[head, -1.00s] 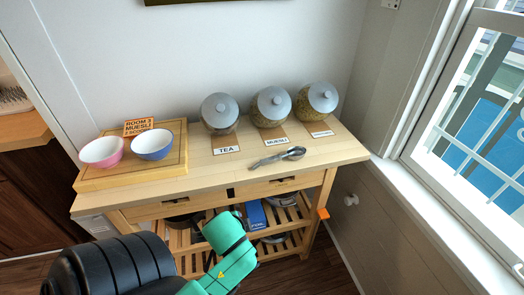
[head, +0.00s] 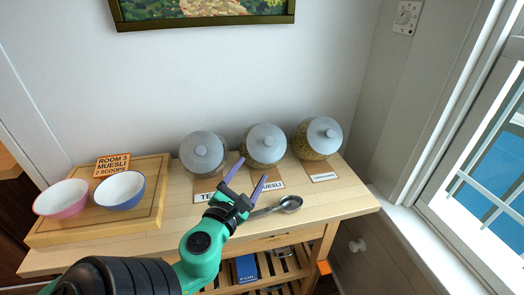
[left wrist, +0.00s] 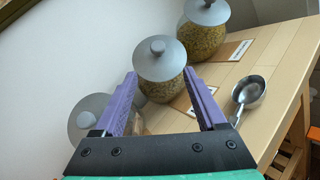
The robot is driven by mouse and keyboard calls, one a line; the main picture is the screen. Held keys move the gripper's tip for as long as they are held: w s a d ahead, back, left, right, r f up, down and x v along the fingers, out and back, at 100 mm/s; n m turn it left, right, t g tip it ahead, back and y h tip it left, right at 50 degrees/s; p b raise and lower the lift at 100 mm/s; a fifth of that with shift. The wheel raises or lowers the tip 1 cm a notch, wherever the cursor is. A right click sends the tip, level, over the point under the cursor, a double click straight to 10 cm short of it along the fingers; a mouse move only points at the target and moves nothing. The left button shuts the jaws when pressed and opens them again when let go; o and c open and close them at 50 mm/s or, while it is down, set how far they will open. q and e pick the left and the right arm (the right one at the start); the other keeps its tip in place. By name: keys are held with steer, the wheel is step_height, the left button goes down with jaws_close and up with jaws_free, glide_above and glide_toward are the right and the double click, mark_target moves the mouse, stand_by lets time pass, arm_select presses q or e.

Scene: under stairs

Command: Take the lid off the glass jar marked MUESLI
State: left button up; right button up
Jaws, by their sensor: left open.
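The MUESLI jar (head: 264,160) is the middle one of three round glass jars, with a grey knobbed lid (head: 265,138) on it. Its label (head: 272,185) lies in front and is partly hidden by my gripper. My left gripper (head: 251,171) is open and empty, its purple fingers pointing at the jar from the front and a little below. In the left wrist view the lid (left wrist: 159,62) shows just beyond and between the fingertips (left wrist: 160,82), apart from them. The lid is seated on the jar. My right gripper is not in view.
The TEA jar (head: 202,155) stands left and a third jar (head: 318,140) right. A metal scoop (head: 288,204) lies in front. A wooden board (head: 148,202) on the left bears a pink bowl (head: 62,199), a blue bowl (head: 120,191) and a ROOM 3 MUESLI sign (head: 112,165).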

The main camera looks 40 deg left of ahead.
mark_target(266, 145)
arm_select(q)
steer(key=p+x, duration=0.2)
steer(key=x, duration=0.9)
steer(key=shift+w+a+p, duration=0.1)
steer(key=shift+a+p, duration=0.15)
steer(key=shift+p, duration=0.05)
steer(key=shift+w+r, duration=0.15)
steer(key=shift+w, duration=0.05)
steer(key=shift+w+a, duration=0.1)
steer(key=shift+a, duration=0.05)
jaws_close()
steer(key=c, duration=0.9)
jaws_free()
jaws_close()
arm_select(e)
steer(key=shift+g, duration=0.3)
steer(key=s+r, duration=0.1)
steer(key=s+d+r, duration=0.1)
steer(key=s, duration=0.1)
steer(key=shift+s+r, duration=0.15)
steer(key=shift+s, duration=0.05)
